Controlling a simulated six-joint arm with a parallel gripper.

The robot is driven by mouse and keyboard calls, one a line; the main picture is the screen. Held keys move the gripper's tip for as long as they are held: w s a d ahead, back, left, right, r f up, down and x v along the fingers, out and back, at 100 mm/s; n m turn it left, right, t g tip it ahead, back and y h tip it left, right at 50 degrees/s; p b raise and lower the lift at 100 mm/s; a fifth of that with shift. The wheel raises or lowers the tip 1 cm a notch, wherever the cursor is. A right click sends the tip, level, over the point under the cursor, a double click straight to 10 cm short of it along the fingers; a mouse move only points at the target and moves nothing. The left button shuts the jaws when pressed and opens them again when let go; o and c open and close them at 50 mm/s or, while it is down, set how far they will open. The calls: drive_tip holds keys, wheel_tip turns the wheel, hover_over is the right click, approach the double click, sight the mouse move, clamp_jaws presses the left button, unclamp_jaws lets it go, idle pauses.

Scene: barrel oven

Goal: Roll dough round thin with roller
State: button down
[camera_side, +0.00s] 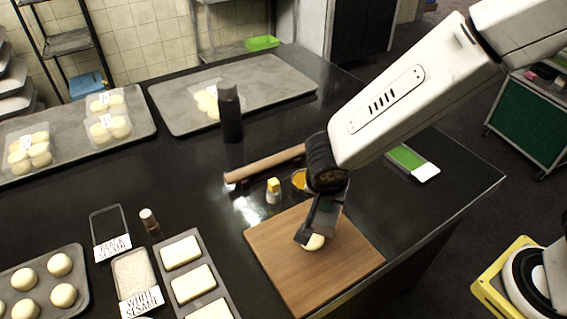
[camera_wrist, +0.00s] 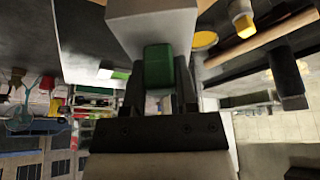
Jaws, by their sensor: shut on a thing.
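A small pale dough round (camera_side: 315,243) sits on the wooden board (camera_side: 283,262), partly hidden by my gripper and tool. My gripper (camera_side: 318,218) points down just above the dough. In the wrist view my gripper (camera_wrist: 159,72) is shut on the green handle of a tool with a broad grey, flat-looking part (camera_wrist: 165,25). Whether the tool touches the dough cannot be told. The wooden roller (camera_side: 265,163) lies on the dark counter behind the board, apart from my gripper.
A yellow-capped bottle (camera_side: 273,191) and a bowl of yellow liquid (camera_side: 299,180) stand between board and roller. A dark bottle (camera_side: 230,112) stands behind. A green-and-white item (camera_side: 412,162) lies right. Trays of dough fill the left; the counter edge is close to the board's right.

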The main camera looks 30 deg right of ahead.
sight(324, 213)
drive_tip(key=shift+f, duration=0.2)
drive_tip(key=shift+f, duration=2.8)
drive_tip(key=shift+f, duration=0.55)
drive_tip(key=shift+w+a, duration=0.15)
drive_tip(key=shift+w+a+f, duration=0.1)
drive_tip(key=shift+w+a, duration=0.35)
drive_tip(key=shift+w, duration=0.1)
drive_tip(key=shift+w+a, duration=0.1)
drive_tip(key=shift+w+a, duration=0.55)
drive_tip(key=shift+w, duration=0.1)
idle(0.3)
